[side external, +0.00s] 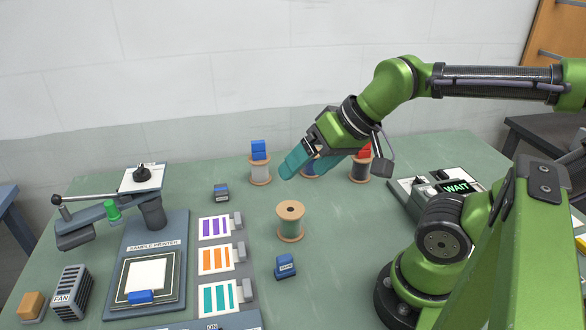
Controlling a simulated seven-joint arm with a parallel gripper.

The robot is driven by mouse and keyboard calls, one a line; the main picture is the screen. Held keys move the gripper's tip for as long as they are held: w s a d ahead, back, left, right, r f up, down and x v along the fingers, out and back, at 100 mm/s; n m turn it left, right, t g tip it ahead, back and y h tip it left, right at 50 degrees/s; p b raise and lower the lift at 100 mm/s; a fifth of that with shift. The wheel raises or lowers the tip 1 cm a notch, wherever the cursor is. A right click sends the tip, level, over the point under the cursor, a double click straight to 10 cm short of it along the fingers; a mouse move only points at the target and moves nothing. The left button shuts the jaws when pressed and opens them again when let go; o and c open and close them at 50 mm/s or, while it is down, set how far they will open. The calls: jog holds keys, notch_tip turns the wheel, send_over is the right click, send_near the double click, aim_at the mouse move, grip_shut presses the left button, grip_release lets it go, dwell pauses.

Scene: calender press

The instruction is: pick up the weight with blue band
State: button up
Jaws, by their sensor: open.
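No object is clearly readable as a weight with a blue band at this size. A small dark block with blue on it (221,193) sits on the green table left of centre. A blue block with a white label (285,266) lies nearer the front. My gripper (299,167) is open, with teal fingers pointing down-left above the table's back middle. It is apart from both blocks, up and to their right.
The sample printer (157,245) and swatch cards (215,260) fill the left. A WAIT display box (456,188) stands right.

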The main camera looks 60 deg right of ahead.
jog(key=m+g, duration=0.5)
jog(key=m, duration=1.8)
send_over(221, 188)
jog(key=s+d, duration=0.4)
notch_tip(221, 188, down, 8)
jog(key=x, duration=1)
jog(key=a+x, duration=0.1)
jog(key=x, duration=0.5)
jog(key=shift+w, duration=0.3)
jog(key=shift+r, duration=0.1)
